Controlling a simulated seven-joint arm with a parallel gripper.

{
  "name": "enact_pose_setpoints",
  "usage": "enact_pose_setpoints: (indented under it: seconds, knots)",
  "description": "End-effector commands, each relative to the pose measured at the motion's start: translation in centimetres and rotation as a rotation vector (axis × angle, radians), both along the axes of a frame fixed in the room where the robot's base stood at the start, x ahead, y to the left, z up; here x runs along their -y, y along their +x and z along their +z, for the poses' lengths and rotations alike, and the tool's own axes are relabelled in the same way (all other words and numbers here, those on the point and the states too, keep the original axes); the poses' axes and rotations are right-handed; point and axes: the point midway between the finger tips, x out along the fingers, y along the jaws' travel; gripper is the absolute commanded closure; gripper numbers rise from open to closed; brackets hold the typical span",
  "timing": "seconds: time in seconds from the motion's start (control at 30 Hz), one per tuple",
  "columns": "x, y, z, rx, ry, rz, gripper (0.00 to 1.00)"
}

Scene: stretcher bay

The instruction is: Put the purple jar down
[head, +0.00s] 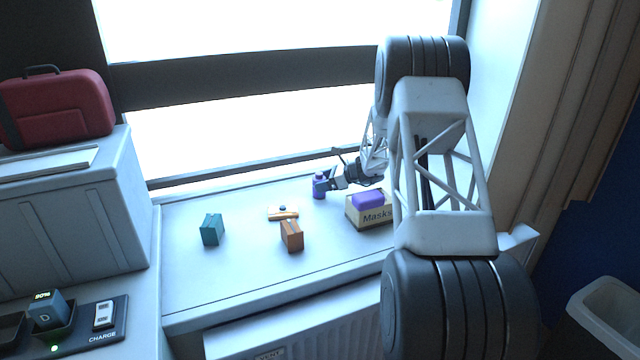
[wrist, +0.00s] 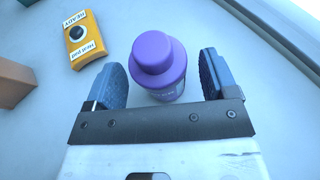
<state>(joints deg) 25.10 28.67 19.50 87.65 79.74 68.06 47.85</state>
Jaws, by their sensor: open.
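The purple jar (head: 319,187) stands upright on the windowsill counter (head: 240,280), towards the window. In the wrist view the jar (wrist: 158,62) shows its purple lid and part of a dark label. My gripper (head: 331,181) is at the jar, reaching in from the right in the head view. In the wrist view my gripper (wrist: 165,82) is open, with one blue-grey finger on each side of the jar. A gap shows between the jar and each finger. The jar's base is partly hidden by the gripper.
A yellow heat pad (wrist: 83,38) lies near the jar; it also shows in the head view (head: 283,213). An orange-brown box (head: 291,236), a teal box (head: 212,230) and a Masks box (head: 369,213) with a purple top stand on the counter. The counter's front left is clear.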

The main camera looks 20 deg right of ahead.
Motion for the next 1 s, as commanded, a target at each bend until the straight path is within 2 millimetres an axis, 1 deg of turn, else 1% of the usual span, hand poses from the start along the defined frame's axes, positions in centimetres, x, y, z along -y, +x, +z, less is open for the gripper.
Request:
enact_pose_setpoints:
  seconds: [0.4, 0.6, 0.8, 1.0]
  knots:
    - [5.0, -3.3, 2.6, 0.001, 0.001, -0.001, 0.21]
    - [6.9, -4.6, 3.5, 0.000, 0.000, -0.001, 0.21]
    - [7.9, -5.3, 4.0, 0.001, 0.001, 0.000, 0.21]
    - [8.0, -5.4, 4.1, 0.001, 0.001, 0.000, 0.21]
